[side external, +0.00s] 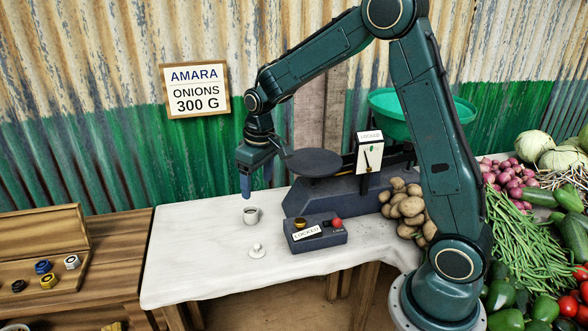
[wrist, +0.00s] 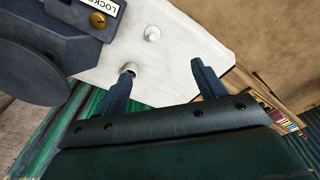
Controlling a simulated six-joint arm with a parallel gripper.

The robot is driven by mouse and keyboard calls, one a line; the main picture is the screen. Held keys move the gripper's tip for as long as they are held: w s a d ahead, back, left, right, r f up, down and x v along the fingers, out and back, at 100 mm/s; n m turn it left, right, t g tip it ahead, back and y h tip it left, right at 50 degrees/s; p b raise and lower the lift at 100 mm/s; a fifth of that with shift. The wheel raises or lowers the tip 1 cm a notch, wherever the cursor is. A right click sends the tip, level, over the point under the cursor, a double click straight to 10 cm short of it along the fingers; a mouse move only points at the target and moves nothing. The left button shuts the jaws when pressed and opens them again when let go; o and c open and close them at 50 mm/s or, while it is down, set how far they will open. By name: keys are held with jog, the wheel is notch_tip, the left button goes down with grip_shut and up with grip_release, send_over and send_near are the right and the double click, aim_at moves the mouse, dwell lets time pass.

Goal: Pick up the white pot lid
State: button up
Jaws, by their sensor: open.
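The white pot lid (side external: 258,251) is a small round disc with a knob on top. It lies on the white-covered table (side external: 190,255), near the front edge. In the wrist view the lid (wrist: 152,34) is beyond the fingertips, apart from them. My gripper (side external: 256,190) is open and empty, pointing down above the table, behind and higher than the lid. In the wrist view my gripper (wrist: 163,68) shows both fingers spread wide, with the left fingertip overlapping a small white cup (wrist: 131,67).
The white cup (side external: 251,214) with dark contents stands just behind the lid. A dark control box (side external: 315,234) marked LOCKED is right of the lid, with the balance scale (side external: 330,195) behind it. Potatoes (side external: 405,207) lie further right. The table's left part is clear.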

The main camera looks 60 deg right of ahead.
jog(key=w+d+f, duration=0.1)
jog(key=w+f, duration=0.1)
jog(key=f, duration=0.4)
jog(key=w+d+f+g, duration=0.1)
jog(key=w+d+f, duration=0.1)
jog(key=f, duration=0.4)
jog(key=shift+w+d+f, duration=0.2)
jog(key=shift+w+f, duration=0.05)
jog(key=shift+w, duration=0.05)
send_over(256, 245)
jog(key=shift+d+f, duration=0.1)
jog(key=shift+f, duration=4.15)
jog(key=shift+f, duration=2.6)
jog(key=c, duration=1.1)
